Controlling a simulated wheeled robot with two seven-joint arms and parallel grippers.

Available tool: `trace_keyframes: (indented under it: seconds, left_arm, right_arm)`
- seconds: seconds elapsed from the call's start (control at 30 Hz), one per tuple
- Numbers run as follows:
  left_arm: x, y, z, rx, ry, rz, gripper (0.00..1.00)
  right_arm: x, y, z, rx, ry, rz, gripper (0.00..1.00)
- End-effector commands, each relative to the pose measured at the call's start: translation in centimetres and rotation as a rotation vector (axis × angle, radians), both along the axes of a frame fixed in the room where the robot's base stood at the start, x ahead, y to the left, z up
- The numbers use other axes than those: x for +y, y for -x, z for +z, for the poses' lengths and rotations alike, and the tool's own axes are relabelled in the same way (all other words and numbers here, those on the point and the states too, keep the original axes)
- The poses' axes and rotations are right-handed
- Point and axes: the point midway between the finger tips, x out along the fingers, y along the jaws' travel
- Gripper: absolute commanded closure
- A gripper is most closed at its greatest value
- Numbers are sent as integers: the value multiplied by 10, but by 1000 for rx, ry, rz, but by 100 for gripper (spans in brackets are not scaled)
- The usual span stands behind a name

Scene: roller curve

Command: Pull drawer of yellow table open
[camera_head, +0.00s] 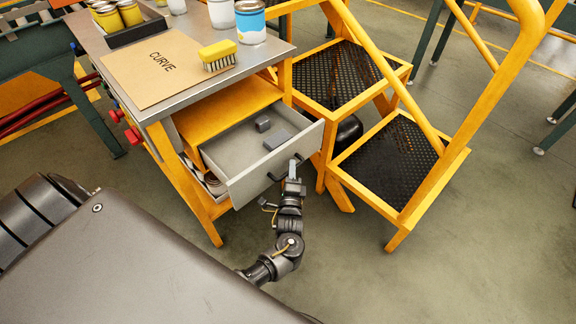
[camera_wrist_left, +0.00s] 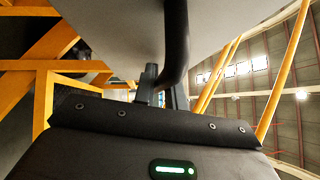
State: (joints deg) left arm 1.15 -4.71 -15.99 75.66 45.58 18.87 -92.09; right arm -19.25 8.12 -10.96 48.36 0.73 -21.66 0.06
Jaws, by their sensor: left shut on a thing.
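The yellow table has a grey metal top (camera_head: 283,47) and a yellow frame. Its grey drawer (camera_head: 240,145) stands pulled out, with its inside showing and two small grey blocks (camera_head: 276,139) lying in it. A dark bar handle (camera_head: 275,177) is on the drawer front. My left gripper (camera_head: 294,174) is shut on this handle at its right part. In the left wrist view the black handle (camera_wrist_left: 176,40) comes down from the pale drawer front to between the fingers (camera_wrist_left: 160,88). The fingertips are partly hidden there. My right gripper is not in view.
A yellow step ladder (camera_head: 400,165) with black treads stands close to the drawer's right side. On the tabletop are a cardboard sheet (camera_head: 165,75) marked CURVE, a yellow brush (camera_head: 218,55), a blue-labelled can (camera_head: 250,22) and a tray of yellow cans. The floor at lower right is clear.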

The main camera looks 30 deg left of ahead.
Motion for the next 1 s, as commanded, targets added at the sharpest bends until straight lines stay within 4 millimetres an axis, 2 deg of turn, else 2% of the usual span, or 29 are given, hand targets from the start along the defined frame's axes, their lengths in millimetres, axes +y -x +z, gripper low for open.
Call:
trace_keyframes:
  seconds: [0.23,0.27,0.43,0.77,0.87,1.0]
  left_arm:
    - [0,1,-1,2,0,0,100]
    - [0,1,-1,2,0,0,86]
    - [0,0,-1,2,0,0,66]
    - [-2,3,-1,2,1,0,66]
    - [-7,14,-3,3,1,0,66]
    - [-20,38,-7,3,4,-1,66]
  right_arm:
    - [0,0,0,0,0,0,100]
    - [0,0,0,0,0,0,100]
    - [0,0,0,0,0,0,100]
    - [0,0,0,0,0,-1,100]
    - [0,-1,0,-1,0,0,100]
    - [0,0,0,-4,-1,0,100]
